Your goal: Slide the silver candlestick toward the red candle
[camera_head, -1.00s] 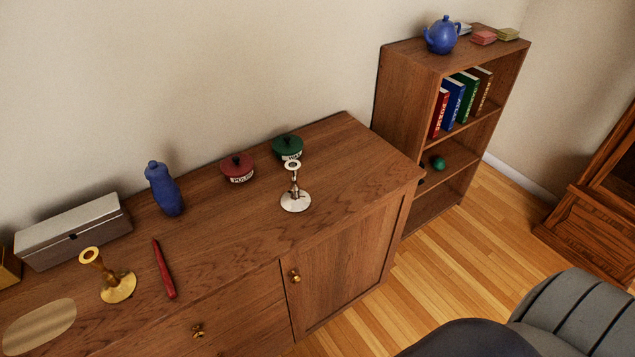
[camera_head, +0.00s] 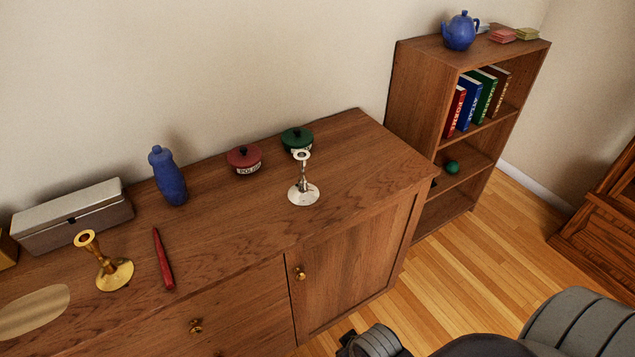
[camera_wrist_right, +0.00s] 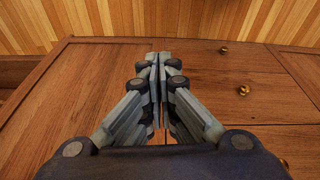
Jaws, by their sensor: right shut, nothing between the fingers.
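The silver candlestick (camera_head: 303,184) stands upright on the sideboard top, toward its right end, in front of the green tin. The red candle (camera_head: 163,258) lies on the sideboard to the left, beside the brass candlestick (camera_head: 110,270). A wide stretch of bare wood separates the silver candlestick from the candle. My right gripper (camera_wrist_right: 159,57) is shut and empty in the right wrist view, in front of the sideboard doors. In the head view, part of my right arm shows at the bottom right. My left gripper is not in view.
A red tin (camera_head: 244,160) and a green tin (camera_head: 297,140) stand behind the silver candlestick. A blue bottle (camera_head: 168,177) and a grey box (camera_head: 73,217) stand along the wall. A bookshelf (camera_head: 417,90) stands to the right of the sideboard (camera_head: 230,235).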

